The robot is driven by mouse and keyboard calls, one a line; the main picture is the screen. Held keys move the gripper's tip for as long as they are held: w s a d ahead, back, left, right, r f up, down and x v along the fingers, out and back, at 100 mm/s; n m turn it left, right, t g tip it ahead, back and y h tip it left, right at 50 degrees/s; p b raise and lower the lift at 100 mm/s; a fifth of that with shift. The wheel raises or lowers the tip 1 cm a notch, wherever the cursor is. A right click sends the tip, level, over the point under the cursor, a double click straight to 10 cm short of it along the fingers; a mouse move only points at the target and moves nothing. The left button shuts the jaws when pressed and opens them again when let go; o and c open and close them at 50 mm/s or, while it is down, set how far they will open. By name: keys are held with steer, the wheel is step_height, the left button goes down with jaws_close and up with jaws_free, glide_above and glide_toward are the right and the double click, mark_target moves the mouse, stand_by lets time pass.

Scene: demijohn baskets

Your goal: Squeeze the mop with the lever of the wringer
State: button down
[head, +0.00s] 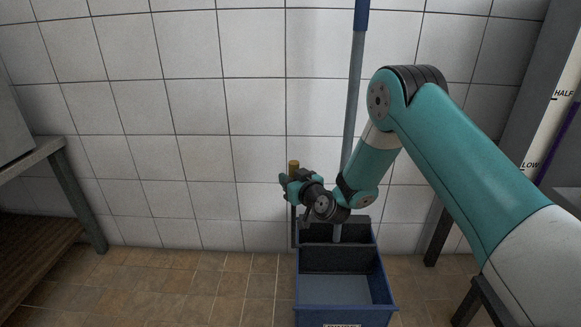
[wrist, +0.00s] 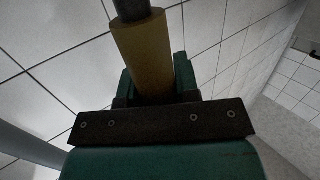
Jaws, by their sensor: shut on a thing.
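The wringer lever has a yellow grip (head: 294,165) that stands upright at the left side of the dark wringer (head: 360,232). My gripper (head: 290,188) is shut on this grip. In the wrist view, the grip (wrist: 142,45) lies between the teal fingers of my gripper (wrist: 156,82), with a grey rod end beyond it. The mop handle (head: 353,100) is a grey pole with a blue top, standing nearly upright in the wringer. The mop head is hidden inside. The wringer sits at the back of the blue bucket (head: 345,313).
A tiled wall stands close behind the bucket. A bench (head: 75,190) stands at the left. At the right are a dark-legged stand (head: 438,235) and a panel marked HALF and LOW (head: 555,110). The tiled floor (head: 190,285) left of the bucket is clear.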

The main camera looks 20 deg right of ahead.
steer(key=shift+w+d+r+p, duration=0.1)
steer(key=shift+w+r+p, duration=0.35)
steer(key=shift+p, duration=0.3)
steer(key=w+p, duration=0.1)
steer(key=w+f+g+p, duration=0.1)
steer(key=w+d+m, duration=0.1)
steer(key=shift+w+f+g+p, duration=0.1)
steer(key=shift+f+g+p, duration=0.1)
steer(key=shift+g+p, duration=0.2)
steer(key=c, duration=0.8)
jaws_free()
steer(key=shift+c, duration=0.2)
steer(key=b+v, duration=0.4)
steer(key=v, duration=1.3)
steer(key=shift+s, duration=0.25)
